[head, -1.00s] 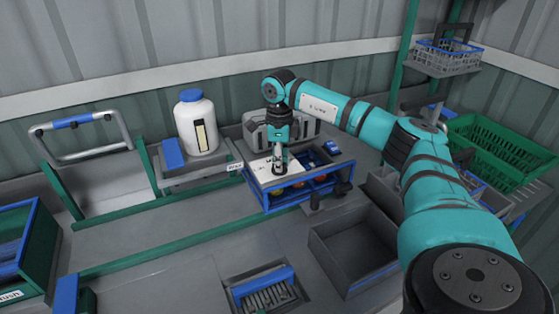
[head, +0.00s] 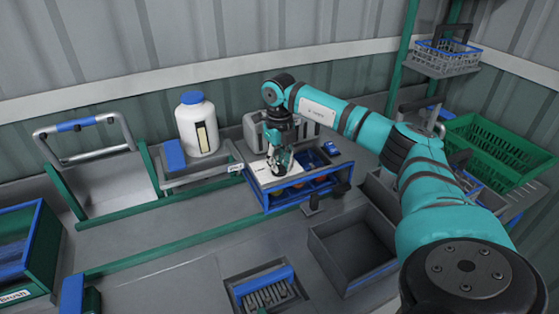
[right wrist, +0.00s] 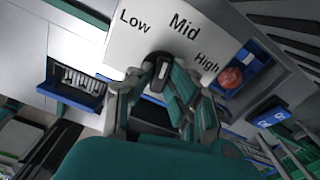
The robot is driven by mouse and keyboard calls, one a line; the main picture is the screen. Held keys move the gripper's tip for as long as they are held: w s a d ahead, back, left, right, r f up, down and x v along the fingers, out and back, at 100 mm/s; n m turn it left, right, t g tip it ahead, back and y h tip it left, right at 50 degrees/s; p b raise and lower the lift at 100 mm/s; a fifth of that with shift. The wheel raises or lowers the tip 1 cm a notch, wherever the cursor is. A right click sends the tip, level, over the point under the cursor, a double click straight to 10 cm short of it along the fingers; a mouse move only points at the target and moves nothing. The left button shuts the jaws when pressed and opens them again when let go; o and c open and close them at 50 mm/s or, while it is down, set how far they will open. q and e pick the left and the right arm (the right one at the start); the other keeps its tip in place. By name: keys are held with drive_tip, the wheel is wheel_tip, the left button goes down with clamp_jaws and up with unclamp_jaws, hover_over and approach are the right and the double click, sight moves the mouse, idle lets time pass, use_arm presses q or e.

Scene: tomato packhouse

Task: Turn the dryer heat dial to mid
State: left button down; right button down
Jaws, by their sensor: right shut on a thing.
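The dryer's white dial panel (head: 258,180) lies on top of a blue-framed unit in the middle of the head view. In the right wrist view the panel (right wrist: 197,18) reads Low, Mid and High. The dark heat dial (right wrist: 157,66) has a pale mark and stands below these words; which word the mark points at, I cannot tell surely. My right gripper (head: 280,171) is over the panel, and in the wrist view its fingers (right wrist: 160,92) are shut on the dial, hiding part of it. My left gripper is not in view.
A white bottle with a blue cap (head: 197,125) stands left of the unit. An empty grey bin (head: 350,283) and a brush tray (head: 235,300) are in front. A green crate (head: 500,140) and a wire basket (head: 445,60) are at the right.

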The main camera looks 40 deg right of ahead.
sight(279, 165)
drive_tip(key=shift+r+m, duration=0.15)
drive_tip(key=shift+m, duration=0.95)
drive_tip(key=shift+w, duration=0.1)
drive_tip(key=c, duration=1.3)
unclamp_jaws()
wheel_tip(279, 165, up, 12)
drive_tip(key=shift+f, duration=0.1)
